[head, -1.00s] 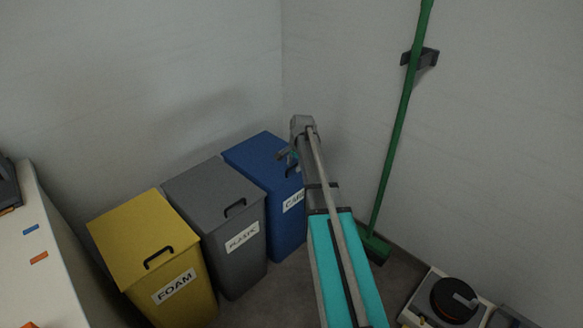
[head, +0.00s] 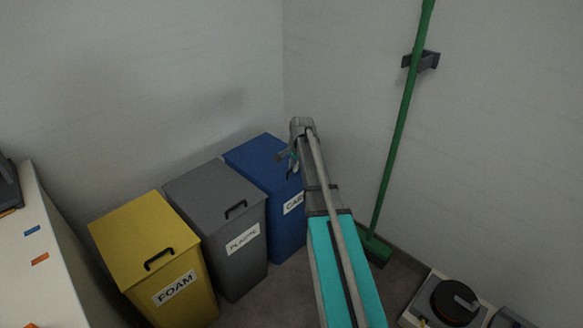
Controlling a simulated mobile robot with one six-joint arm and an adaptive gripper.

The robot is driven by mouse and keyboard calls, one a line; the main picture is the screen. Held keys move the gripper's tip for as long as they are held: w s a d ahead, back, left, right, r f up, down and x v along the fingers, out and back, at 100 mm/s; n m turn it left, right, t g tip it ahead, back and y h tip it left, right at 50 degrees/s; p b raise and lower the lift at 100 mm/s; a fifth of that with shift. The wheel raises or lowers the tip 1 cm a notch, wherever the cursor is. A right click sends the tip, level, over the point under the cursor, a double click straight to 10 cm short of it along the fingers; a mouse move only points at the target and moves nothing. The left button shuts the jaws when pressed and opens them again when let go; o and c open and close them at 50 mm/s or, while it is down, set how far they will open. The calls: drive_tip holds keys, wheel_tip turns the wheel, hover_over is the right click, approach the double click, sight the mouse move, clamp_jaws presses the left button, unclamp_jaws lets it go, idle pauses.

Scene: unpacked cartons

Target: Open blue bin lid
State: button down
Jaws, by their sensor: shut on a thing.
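The blue bin (head: 283,221) stands at the right end of a row of three bins, partly hidden by my arm. Its blue lid (head: 252,154) lies flat and closed. A white label on its front is partly covered. My gripper (head: 291,164) is at the front right part of the lid, where the black handle is, and it is shut on the handle. The arm hides most of the handle and the lid's right edge.
A grey bin (head: 238,272) labelled PLASTIC and a yellow bin (head: 188,311) labelled FOAM stand to the left, lids closed. A green broom (head: 396,150) leans on the right wall. A device with a black disc (head: 455,299) sits at lower right. A white counter (head: 38,280) is at left.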

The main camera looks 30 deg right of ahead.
drive_tip(key=shift+s+d+r, duration=0.1)
drive_tip(key=shift+d+r, duration=0.15)
drive_tip(key=shift+d, duration=0.05)
drive_tip(key=c, duration=0.7)
unclamp_jaws()
drive_tip(key=shift+f, duration=0.1)
drive_tip(key=s+a+n+g+p, duration=0.1)
drive_tip(key=s+a+n+g, duration=0.1)
drive_tip(key=s+a+n, duration=1.75)
drive_tip(key=s+a+r+m+p, duration=0.1)
drive_tip(key=r+p, duration=0.9)
drive_tip(key=r, duration=0.1)
drive_tip(key=s+a+r+m+p, duration=0.2)
drive_tip(key=r+p, duration=0.9)
drive_tip(key=s+a+r+m+p, duration=0.1)
drive_tip(key=s+r+m+p, duration=0.1)
drive_tip(key=r+p, duration=0.9)
drive_tip(key=shift+s+a+h, duration=0.25)
drive_tip(key=shift+a+h, duration=0.15)
